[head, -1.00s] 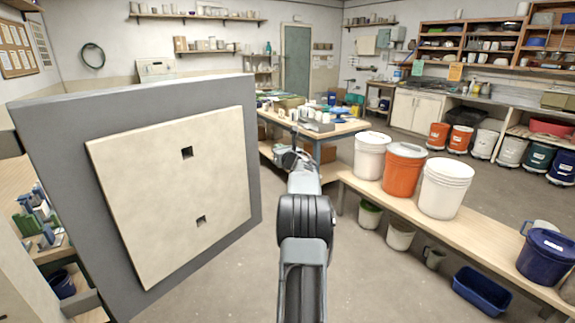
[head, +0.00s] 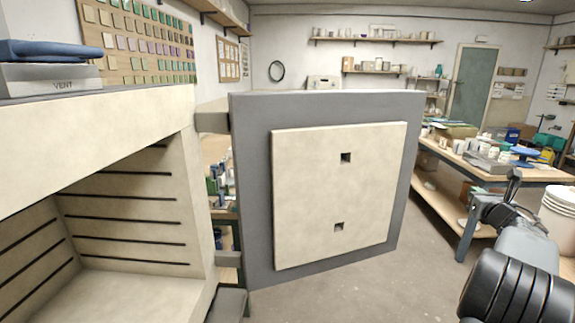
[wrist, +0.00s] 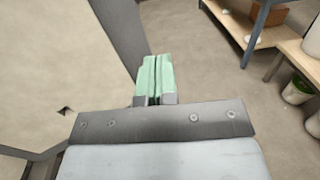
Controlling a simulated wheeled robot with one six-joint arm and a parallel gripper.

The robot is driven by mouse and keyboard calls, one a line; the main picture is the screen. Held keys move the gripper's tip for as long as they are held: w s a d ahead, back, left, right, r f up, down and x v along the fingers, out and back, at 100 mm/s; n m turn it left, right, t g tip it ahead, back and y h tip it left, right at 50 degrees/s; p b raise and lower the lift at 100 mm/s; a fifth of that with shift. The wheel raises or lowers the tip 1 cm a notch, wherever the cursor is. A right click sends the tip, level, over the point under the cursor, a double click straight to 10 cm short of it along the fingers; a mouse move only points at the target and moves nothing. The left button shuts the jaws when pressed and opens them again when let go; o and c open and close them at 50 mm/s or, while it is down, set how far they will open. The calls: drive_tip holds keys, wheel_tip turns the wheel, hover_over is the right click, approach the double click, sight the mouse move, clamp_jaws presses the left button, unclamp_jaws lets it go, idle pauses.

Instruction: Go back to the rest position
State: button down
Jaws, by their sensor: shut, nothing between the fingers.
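My gripper (wrist: 154,80) shows in the wrist view with its two pale green fingers pressed together and nothing between them. It is over bare floor, to the right of the open kiln door's edge in that view. In the head view my arm is at the lower right, and the gripper's fingers are too small to make out there.
The kiln door (head: 340,200) stands open, with the empty kiln chamber (head: 125,215) to its left. A work table (head: 500,172) with a lower shelf stands at the right, near a white bucket (head: 558,212). Floor between door and table is clear.

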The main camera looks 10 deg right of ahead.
drive_tip(key=s+d+f+m+g+h, duration=0.1)
drive_tip(key=s+f+m+g+h, duration=0.25)
drive_tip(key=m, duration=0.75)
drive_tip(key=s+d+f+m+g+h, duration=0.1)
drive_tip(key=s+f+m+g, duration=0.2)
drive_tip(key=f+m+g, duration=0.5)
drive_tip(key=s+a+f+m+g+y+p, duration=0.15)
drive_tip(key=a+m+y, duration=0.45)
drive_tip(key=a, duration=1.1)
drive_tip(key=s+a+f+m+g+y+p, duration=0.1)
drive_tip(key=a+m+y+p, duration=0.15)
drive_tip(key=a+m, duration=1)
drive_tip(key=s+a+r+n+y+p, duration=0.1)
drive_tip(key=s+a+r+n, duration=0.1)
drive_tip(key=a, duration=1)
drive_tip(key=s+a+r+n+t+y+p, duration=0.1)
drive_tip(key=s+a+r+n+y+p, duration=0.1)
drive_tip(key=a, duration=1)
drive_tip(key=shift+s+a+r+n, duration=0.15)
drive_tip(key=shift+s+r+n, duration=0.15)
drive_tip(key=shift+s+n, duration=0.65)
